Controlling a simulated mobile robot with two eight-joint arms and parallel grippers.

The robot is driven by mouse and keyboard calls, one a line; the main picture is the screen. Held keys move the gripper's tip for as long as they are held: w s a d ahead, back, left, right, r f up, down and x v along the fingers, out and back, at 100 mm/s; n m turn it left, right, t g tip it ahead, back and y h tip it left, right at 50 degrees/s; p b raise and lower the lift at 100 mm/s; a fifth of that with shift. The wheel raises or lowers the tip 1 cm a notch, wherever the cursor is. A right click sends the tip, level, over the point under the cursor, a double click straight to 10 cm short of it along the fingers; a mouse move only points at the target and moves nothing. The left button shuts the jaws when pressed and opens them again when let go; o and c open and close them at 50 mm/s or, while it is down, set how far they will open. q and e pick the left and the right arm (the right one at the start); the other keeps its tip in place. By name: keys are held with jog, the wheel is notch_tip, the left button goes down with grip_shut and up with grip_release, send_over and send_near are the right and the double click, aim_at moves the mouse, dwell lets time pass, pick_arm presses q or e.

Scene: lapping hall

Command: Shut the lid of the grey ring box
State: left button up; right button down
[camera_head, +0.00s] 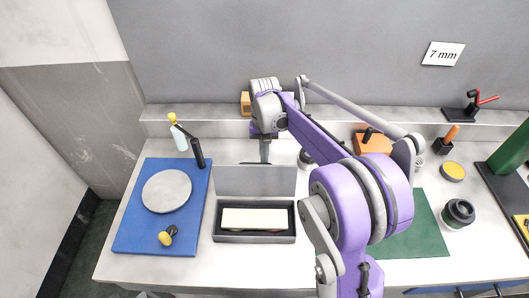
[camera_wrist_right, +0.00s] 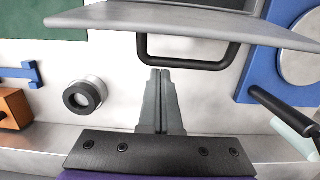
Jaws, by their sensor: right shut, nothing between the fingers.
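The grey ring box (camera_head: 254,239) stands on the bench with its lid (camera_head: 254,181) raised, roughly upright at the back edge. A pale cream block (camera_head: 254,218) lies in its dark interior, with bits of red and green below it. My right gripper (camera_head: 265,160) points down behind the lid, its tips hidden there. In the right wrist view the shut, empty fingers (camera_wrist_right: 160,74) reach toward the lid (camera_wrist_right: 190,20) and its black bar handle (camera_wrist_right: 186,65). The tips lie close to the handle; I cannot tell whether they touch. My left gripper is not in view.
A blue mat (camera_head: 150,232) with a round grey plate (camera_head: 167,191) and a yellow-black knob lies left of the box. A green mat (camera_head: 415,228) lies right, partly behind my arm.

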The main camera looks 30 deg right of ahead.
aim_at(264, 172)
jog(key=shift+r, duration=0.1)
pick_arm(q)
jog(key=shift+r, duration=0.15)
pick_arm(e)
jog(key=shift+s+a+r+t, duration=0.25)
jog(key=shift+s+t, duration=0.05)
jog(key=shift+s, duration=0.05)
